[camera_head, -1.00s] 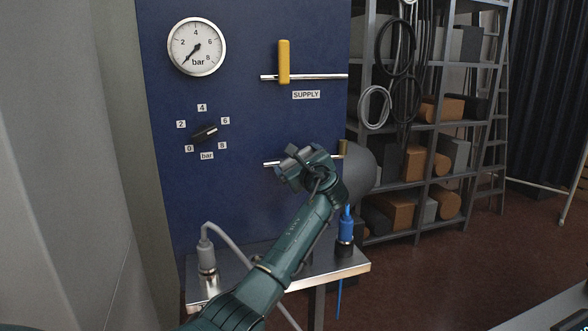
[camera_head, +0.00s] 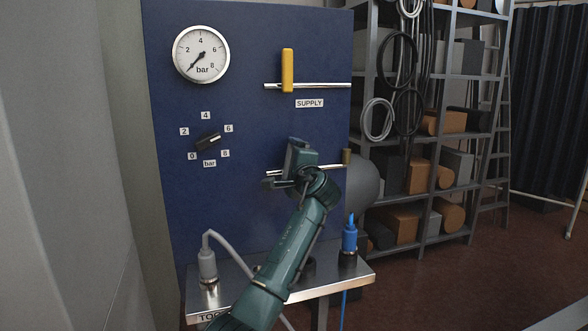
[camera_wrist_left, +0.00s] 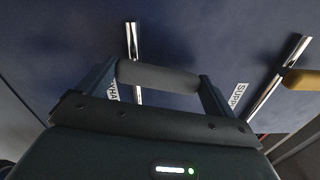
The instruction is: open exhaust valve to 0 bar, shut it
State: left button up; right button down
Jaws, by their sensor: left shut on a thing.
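The exhaust valve's grey lever (camera_wrist_left: 158,76) lies between the fingers of my left gripper (camera_head: 286,168), which is shut on it. In the left wrist view the lever runs crosswise to its metal pipe (camera_wrist_left: 132,45). Its label (camera_wrist_left: 121,93) is partly covered. In the head view my gripper hides the lever, and the pipe (camera_head: 331,167) shows beside it. The pressure gauge (camera_head: 201,54) has its needle at the lower left, below the 2, at about zero. My right gripper is not in view.
The yellow supply lever (camera_head: 287,70) stands upright across its pipe above. A black regulator knob (camera_head: 208,141) sits at the left of the blue panel (camera_head: 240,210). A metal shelf (camera_head: 218,280) below carries a grey and a blue connector (camera_head: 349,235). A storage rack (camera_head: 432,150) stands right.

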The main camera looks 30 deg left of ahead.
pick_arm(q)
jog(key=shift+s+a+f+n+b, duration=0.1)
jog(key=shift+s+n+b, duration=0.1)
jog(key=shift+n, duration=0.3)
jog(key=shift+s+a+n+b, duration=0.1)
jog(key=shift+n+b, duration=0.1)
jog(key=shift+n, duration=0.3)
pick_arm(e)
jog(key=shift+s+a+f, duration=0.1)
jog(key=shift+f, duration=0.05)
pick_arm(q)
jog(key=o, duration=1.1)
jog(key=b+v, duration=0.2)
jog(key=v, duration=1.1)
jog(key=shift+s, duration=0.1)
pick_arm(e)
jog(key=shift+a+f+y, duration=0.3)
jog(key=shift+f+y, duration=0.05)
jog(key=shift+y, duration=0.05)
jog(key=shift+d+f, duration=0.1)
